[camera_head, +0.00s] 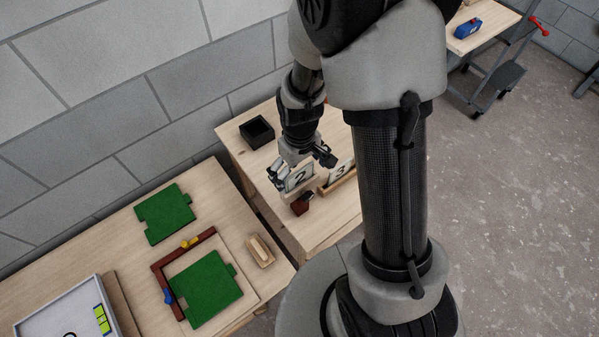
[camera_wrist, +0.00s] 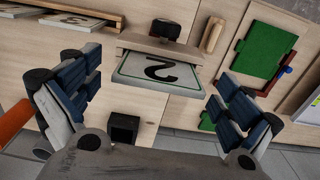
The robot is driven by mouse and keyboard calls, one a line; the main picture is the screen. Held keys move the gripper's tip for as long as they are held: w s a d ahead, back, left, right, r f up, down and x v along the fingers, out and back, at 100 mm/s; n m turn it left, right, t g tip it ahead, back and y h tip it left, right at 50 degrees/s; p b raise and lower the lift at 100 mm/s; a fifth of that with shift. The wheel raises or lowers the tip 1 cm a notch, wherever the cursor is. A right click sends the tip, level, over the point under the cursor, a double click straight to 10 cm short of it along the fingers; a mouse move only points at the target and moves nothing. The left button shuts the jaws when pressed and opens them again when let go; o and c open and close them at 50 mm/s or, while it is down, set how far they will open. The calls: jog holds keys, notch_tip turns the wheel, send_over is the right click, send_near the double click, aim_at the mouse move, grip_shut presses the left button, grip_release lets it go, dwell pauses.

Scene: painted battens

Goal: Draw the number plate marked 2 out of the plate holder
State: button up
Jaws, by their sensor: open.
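The number plate marked 2 (camera_head: 300,177) is a pale plate with a dark digit. It stands in a wooden plate holder, and it also shows in the wrist view (camera_wrist: 158,69). The slotted wooden bar (camera_wrist: 160,47) of the holder runs along one edge of the plate, with a dark block (camera_wrist: 167,29) behind it. My gripper (camera_wrist: 155,78) is open, with one blue-padded finger on each side of the plate. Gaps show between both fingers and the plate in the wrist view. In the head view my gripper (camera_head: 300,168) is right at the plate.
A plate marked 3 (camera_head: 341,171) stands in a wooden holder close by on the right. A black open box (camera_head: 257,132) is behind on the same table. The neighbouring table holds green boards (camera_head: 165,213) and a wooden block (camera_head: 260,250).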

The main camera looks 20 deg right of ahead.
jog(key=shift+f, duration=0.3)
jog(key=shift+c, duration=0.4)
grip_shut()
dwell(0.9)
jog(key=c, duration=2.3)
grip_release()
jog(key=o, duration=2.4)
